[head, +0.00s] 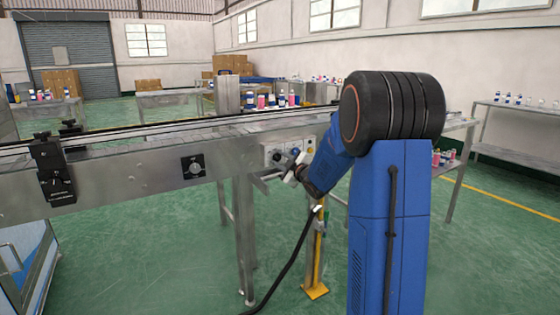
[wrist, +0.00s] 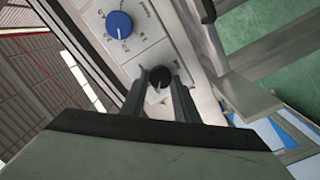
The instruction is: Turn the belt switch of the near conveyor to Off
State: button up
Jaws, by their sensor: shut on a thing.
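A control panel (head: 268,152) sits on the side of the near conveyor (head: 130,172), partly hidden by my gripper in the head view. In the wrist view, a small black knob (wrist: 160,76) stands on the light panel between the fingertips of my gripper (wrist: 162,84). The two fingers are closed against it from both sides. This knob appears to be the belt switch; its label and pointer direction cannot be read. My gripper (head: 291,170) reaches the panel from the right in the head view.
A blue dial (wrist: 118,24) with a printed scale is beside the gripped knob. A yellow post (head: 318,255) stands below my gripper. Green floor is open in front.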

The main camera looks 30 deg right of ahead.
dwell(0.4)
jog(key=o, duration=1.1)
jog(key=shift+c, duration=0.2)
jog(key=s, duration=1.7)
jog(key=shift+s+d, duration=0.2)
jog(key=shift+d, duration=0.05)
jog(key=shift+a, duration=0.1)
jog(key=s+a+f+m+g, duration=0.3)
jog(key=s+a, duration=0.4)
jog(key=s, duration=0.4)
jog(key=s+a+f+m+g, duration=0.3)
jog(key=s+a, duration=0.5)
jog(key=s, duration=0.4)
jog(key=s+a+f+m+g, duration=0.3)
jog(key=s+a+g, duration=0.4)
jog(key=s, duration=0.4)
jog(key=shift+s+a+f+m+h, duration=0.2)
jog(key=shift+f+m+h, duration=0.1)
jog(key=shift+m, duration=0.4)
